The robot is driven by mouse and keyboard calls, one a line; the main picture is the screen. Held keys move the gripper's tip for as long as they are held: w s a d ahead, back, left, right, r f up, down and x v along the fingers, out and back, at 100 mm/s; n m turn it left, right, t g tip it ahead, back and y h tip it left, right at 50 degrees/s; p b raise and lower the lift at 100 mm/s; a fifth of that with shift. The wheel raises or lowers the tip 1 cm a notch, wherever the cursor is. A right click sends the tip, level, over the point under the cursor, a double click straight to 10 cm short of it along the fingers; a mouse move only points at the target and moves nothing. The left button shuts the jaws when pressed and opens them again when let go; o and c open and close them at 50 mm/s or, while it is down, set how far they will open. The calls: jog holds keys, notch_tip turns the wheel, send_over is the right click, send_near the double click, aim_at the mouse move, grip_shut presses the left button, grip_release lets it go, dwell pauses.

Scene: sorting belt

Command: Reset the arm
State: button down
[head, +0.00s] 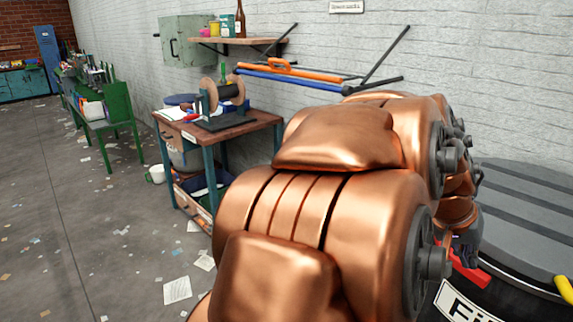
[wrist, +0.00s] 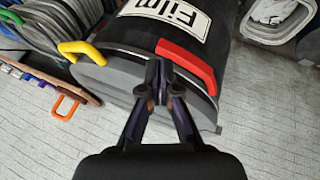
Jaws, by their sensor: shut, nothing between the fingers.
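My gripper (wrist: 159,82) shows in the wrist view with its two dark fingers together and nothing between them. The fingertips are over the edge of a black and grey bin with a white "Film" label (wrist: 180,25), close beside its red handle (wrist: 187,63). I cannot tell whether they touch the bin. In the head view my copper-coloured arm fills the middle and right, and it hides most of my gripper. The same bin (head: 520,205) shows at the right, with its ribbed grey lid, part of the red handle and a yellow handle.
A workbench (head: 255,122) with a spool stands left of my arm against the white brick wall. Above are a shelf (head: 235,41), a grey-green cabinet (head: 187,40) and a wall rack (head: 290,74) with coloured bars. Papers litter the floor (head: 120,235), which is otherwise open at left.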

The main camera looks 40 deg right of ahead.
jog(key=shift+w, duration=0.1)
jog(key=w+a+f+n+t+y+p, duration=0.1)
jog(key=w+a+n+t+y+p, duration=0.15)
jog(key=w+a+n+p, duration=0.85)
jog(key=a+n+y, duration=0.3)
jog(key=a+n, duration=0.1)
jog(key=a, duration=2.1)
jog(key=shift+w+n+g, duration=0.3)
jog(key=shift+g, duration=0.05)
